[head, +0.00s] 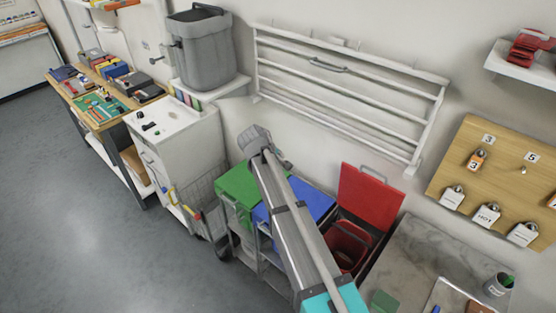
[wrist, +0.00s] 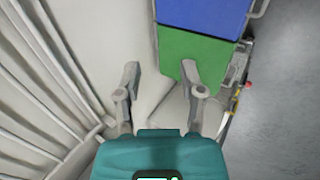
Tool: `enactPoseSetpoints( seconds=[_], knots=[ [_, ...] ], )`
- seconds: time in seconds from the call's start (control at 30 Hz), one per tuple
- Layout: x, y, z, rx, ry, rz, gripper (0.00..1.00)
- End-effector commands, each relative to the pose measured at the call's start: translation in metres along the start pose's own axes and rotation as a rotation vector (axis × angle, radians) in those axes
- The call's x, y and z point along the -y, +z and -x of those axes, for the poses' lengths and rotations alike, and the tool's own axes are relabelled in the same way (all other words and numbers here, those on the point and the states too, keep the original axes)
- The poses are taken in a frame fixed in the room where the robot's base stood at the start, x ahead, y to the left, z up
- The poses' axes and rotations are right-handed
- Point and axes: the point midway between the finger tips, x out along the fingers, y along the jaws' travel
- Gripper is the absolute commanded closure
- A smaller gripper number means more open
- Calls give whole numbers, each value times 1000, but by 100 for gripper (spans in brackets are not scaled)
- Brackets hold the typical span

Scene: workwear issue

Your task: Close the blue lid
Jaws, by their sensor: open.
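The blue lid (head: 313,199) lies flat and looks shut on the middle bin of a row of three; my arm crosses in front and hides part of it. In the wrist view the blue lid (wrist: 205,14) is at the top edge, partly cut off. My gripper (wrist: 160,74) is open and empty, its two fingers spread. It is beyond the blue lid, near the wall end of the green lid (wrist: 195,52). I cannot tell its height above the lids.
The green lid (head: 238,188) lies flat on the left bin. The red lid (head: 370,197) stands raised over its open bin (head: 348,245). A white wall rack (head: 345,95) is behind. A wire basket (head: 206,200) and white cabinet (head: 178,150) stand left. The grey floor is clear.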

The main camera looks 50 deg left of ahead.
Motion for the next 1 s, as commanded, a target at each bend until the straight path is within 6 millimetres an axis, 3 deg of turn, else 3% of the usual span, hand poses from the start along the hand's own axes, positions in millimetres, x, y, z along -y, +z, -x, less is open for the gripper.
enactPoseSetpoints(
  seconds=[0.5,1.0],
  knots=[
    [-3,0,26,0,0,0,49],
    [-2,0,26,0,0,0,49]
  ],
)
